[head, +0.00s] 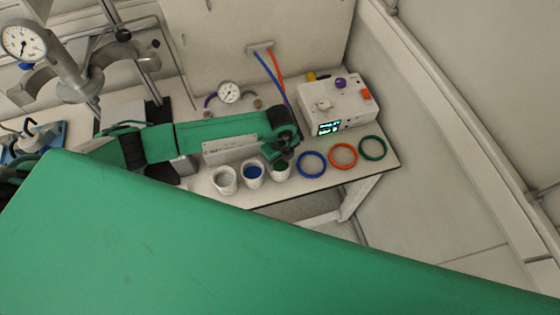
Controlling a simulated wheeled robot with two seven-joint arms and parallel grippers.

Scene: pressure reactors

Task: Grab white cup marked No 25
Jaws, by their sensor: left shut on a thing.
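Three white cups stand in a row near the front edge of the bench: a left one with a pale inside (224,181), a middle one with a blue inside (253,176) and a right one with a dark green inside (280,173). Any number marks on them are too small to read. My left gripper (284,157) reaches in from the left, behind the row, and is shut on the right cup at its rim. The fingertips are small and dark, so the exact grip is hard to see. My right gripper does not show.
Blue (312,177), orange (343,167) and green (385,151) rings lie right of the cups. A white control box (345,103) stands behind them. A pressure gauge (229,92) is at the back. My green arm link covers the foreground.

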